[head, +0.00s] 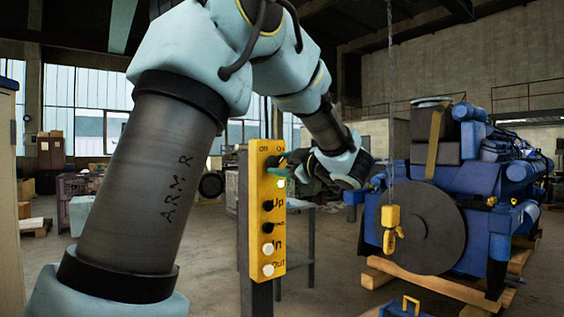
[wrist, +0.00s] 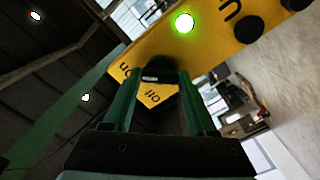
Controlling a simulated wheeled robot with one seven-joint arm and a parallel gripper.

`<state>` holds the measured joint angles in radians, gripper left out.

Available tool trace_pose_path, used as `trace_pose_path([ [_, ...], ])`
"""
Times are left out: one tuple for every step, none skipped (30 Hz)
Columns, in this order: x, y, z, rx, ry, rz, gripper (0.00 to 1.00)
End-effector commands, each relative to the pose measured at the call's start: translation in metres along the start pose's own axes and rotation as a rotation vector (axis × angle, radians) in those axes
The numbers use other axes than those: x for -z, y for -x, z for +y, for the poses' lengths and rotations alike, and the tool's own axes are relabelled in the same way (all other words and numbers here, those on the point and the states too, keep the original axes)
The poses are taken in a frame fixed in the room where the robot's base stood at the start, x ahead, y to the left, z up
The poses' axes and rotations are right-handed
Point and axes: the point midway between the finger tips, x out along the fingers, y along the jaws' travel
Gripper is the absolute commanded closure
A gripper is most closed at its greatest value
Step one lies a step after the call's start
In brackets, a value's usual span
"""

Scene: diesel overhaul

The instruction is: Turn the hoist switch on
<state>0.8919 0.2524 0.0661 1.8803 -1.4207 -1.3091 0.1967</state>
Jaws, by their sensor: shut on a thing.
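The yellow hoist control panel (head: 258,215) stands upright on a grey post, with "Off" and "On" lettering at its top. The black hoist switch (wrist: 160,68) sits between these two words. In the wrist view my gripper (wrist: 153,82) has its two green fingers on either side of the switch, shut on it. In the head view my gripper (head: 279,170) reaches the panel's top from the right and partly hides the switch. A green lamp (head: 281,183) below the switch is lit; it also glows in the wrist view (wrist: 184,22).
Black buttons (head: 267,206) and white buttons (head: 267,248) lie lower on the panel. A yellow hoist hook block (head: 390,216) hangs on a chain before a blue diesel engine (head: 480,180) on wooden beams. A blue toolbox (head: 404,308) is on the floor at lower right.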

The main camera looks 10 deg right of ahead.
Motion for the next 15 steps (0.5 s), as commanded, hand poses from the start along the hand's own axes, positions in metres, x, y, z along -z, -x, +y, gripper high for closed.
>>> trace_pose_path([
  [-0.0011, 0.0005, -0.0003, 0.0, -0.005, -0.002, 0.98],
  [-0.0011, 0.0005, -0.0004, 0.0, -0.006, -0.002, 0.98],
  [-0.0012, 0.0005, -0.0005, 0.0, -0.007, -0.002, 0.98],
  [-0.0013, 0.0005, -0.0005, 0.0, -0.007, -0.002, 0.98],
  [-0.0013, 0.0005, -0.0006, 0.0, -0.008, -0.002, 0.98],
  [-0.0014, 0.0005, -0.0006, 0.0, -0.008, -0.002, 0.98],
  [-0.0014, 0.0005, -0.0007, 0.0, -0.008, -0.003, 0.98],
  [-0.0014, 0.0005, -0.0007, 0.0, -0.007, -0.003, 0.98],
  [-0.0014, 0.0005, -0.0007, 0.0, -0.007, -0.002, 0.98],
  [-0.0014, 0.0005, -0.0007, 0.0, -0.007, -0.003, 0.98],
  [-0.0014, 0.0005, -0.0007, 0.0, -0.007, -0.003, 0.98],
  [-0.0014, 0.0005, -0.0007, 0.0, -0.007, -0.003, 0.98],
  [-0.0014, 0.0005, -0.0008, 0.001, -0.007, -0.003, 0.4],
  [-0.0014, 0.0005, -0.0007, 0.0, -0.007, -0.002, 0.37],
  [-0.0013, 0.0005, -0.0007, 0.0, -0.007, -0.002, 0.32],
])
